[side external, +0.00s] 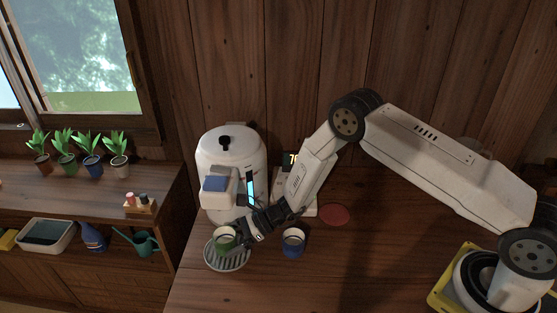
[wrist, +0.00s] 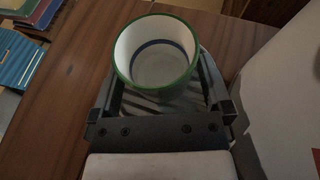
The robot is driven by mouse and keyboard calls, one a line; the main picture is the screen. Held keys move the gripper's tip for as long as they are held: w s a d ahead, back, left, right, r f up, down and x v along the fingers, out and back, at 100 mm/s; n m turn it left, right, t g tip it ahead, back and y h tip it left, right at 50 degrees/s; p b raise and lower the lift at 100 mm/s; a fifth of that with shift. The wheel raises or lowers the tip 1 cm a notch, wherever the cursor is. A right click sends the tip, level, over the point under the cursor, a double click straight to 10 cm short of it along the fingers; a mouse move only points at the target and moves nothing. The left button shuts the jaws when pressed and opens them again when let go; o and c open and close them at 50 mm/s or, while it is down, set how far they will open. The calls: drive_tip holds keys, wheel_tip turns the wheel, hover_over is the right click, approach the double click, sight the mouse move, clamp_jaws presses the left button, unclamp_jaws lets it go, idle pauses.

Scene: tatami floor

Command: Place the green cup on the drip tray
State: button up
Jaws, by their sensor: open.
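The green cup (side external: 225,244) stands upright on the round, slatted drip tray (side external: 229,263) in front of the white coffee machine. In the wrist view the cup (wrist: 151,84) shows its white inside, green rim and a dark blue ring; it looks empty. My gripper (side external: 243,236) is low beside the cup, reaching in from the right. In the wrist view its two fingers (wrist: 162,82) are spread on either side of the cup. Slats of the tray (wrist: 186,99) show beneath. Whether either finger touches the cup cannot be told.
The white machine (side external: 232,160) rises just behind the tray. A blue cup (side external: 293,243) stands close to the right of my gripper, with a red disc (side external: 334,215) behind it. A scale-like device (side external: 327,196) stands at the back. The front of the wooden counter (side external: 300,290) is clear.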

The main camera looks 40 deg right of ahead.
drive_tip(key=v, duration=1)
drive_tip(key=shift+s+d+r, duration=0.1)
drive_tip(key=shift+s+d, duration=0.1)
drive_tip(key=shift+r, duration=0.1)
drive_tip(key=shift+s+a+r+n+g, duration=0.15)
drive_tip(key=shift+s+r+n+g, duration=0.25)
drive_tip(key=shift+s+n, duration=0.1)
drive_tip(key=s+d+r+n+h, duration=0.5)
drive_tip(key=s+r+n+h, duration=0.1)
drive_tip(key=s+n, duration=0.3)
drive_tip(key=s+d+r+n+g+h, duration=0.1)
drive_tip(key=s+d+r+n+h, duration=0.4)
drive_tip(key=s+n, duration=0.4)
wheel_tip(320, 180, up, 3)
drive_tip(key=n+h, duration=0.1)
drive_tip(key=n, duration=0.2)
drive_tip(key=shift+f+g+h, duration=0.2)
drive_tip(key=shift+g+h, duration=0.1)
